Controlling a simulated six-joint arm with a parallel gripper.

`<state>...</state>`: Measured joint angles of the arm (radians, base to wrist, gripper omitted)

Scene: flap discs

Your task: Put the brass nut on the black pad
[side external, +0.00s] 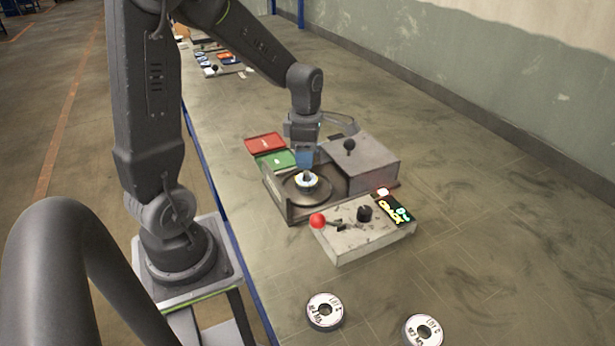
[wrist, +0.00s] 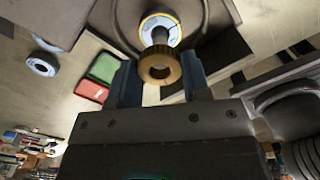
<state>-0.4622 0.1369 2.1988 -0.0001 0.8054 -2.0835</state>
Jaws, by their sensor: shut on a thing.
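My gripper (wrist: 160,80) is shut on the brass nut (wrist: 159,66), with a blue finger on each side of it in the wrist view. The nut lines up with a dark spindle in the middle of a white-and-yellow ringed disc (side external: 306,183). I cannot tell whether the nut is around the spindle or just clear of it. In the side view my gripper (side external: 305,160) is directly above that disc, which lies on a round dark plate in the machine. I cannot pick out the black pad with certainty.
A grey box (side external: 370,168) with a black knob stands right beside my gripper. A control box (side external: 350,245) with a red ball lever is in front. Red (side external: 265,144) and green (side external: 278,159) trays lie behind left. Two loose discs (side external: 325,311) (side external: 424,331) lie in front.

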